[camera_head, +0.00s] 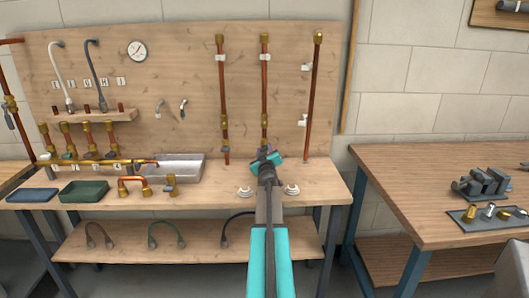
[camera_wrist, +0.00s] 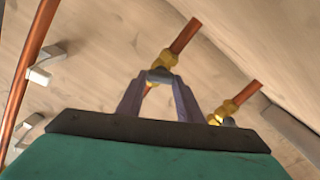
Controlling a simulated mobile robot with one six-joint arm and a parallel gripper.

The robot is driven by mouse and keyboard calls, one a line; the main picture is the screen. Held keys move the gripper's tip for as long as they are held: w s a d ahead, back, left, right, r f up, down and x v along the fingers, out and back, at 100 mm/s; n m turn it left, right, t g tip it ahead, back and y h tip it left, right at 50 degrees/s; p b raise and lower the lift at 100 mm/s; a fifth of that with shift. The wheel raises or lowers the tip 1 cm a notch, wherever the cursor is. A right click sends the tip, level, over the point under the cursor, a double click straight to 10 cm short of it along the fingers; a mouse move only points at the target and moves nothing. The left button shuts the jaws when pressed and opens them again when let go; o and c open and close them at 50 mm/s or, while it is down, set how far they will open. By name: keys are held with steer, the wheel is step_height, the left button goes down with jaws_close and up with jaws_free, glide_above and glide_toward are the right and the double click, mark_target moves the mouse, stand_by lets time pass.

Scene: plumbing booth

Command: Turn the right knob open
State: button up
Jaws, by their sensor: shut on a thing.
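Vertical copper pipes stand against the wooden back board. The right valve shows as brass fittings in the wrist view (camera_wrist: 163,60), on the middle copper pipe (camera_head: 264,75). Its grey knob (camera_wrist: 160,75) sits between the tips of my gripper (camera_wrist: 158,84). My gripper is shut on this knob. In the head view my gripper (camera_head: 265,152) hides the knob and the valve's lower part. The left valve (camera_head: 226,149) is on the left copper pipe and also shows at the right in the wrist view (camera_wrist: 228,108). My gripper is apart from it.
A bare copper pipe (camera_head: 312,90) stands to the right and crosses the left of the wrist view. A metal sink (camera_head: 182,169), trays and pipe parts lie left on the bench. White round fittings (camera_head: 292,190) lie near my arm. A second table (camera_head: 430,185) stands right.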

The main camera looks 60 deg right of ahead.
steer(key=n, duration=0.4)
steer(key=n+b, duration=0.1)
steer(key=n, duration=0.3)
steer(key=n+b, duration=0.1)
steer(key=n, duration=0.3)
steer(key=shift+f, duration=0.35)
steer(key=o, duration=1.1)
steer(key=shift+w, duration=0.1)
steer(key=shift+a, duration=0.25)
steer(key=shift+v, duration=6.8)
steer(key=shift+r, duration=0.1)
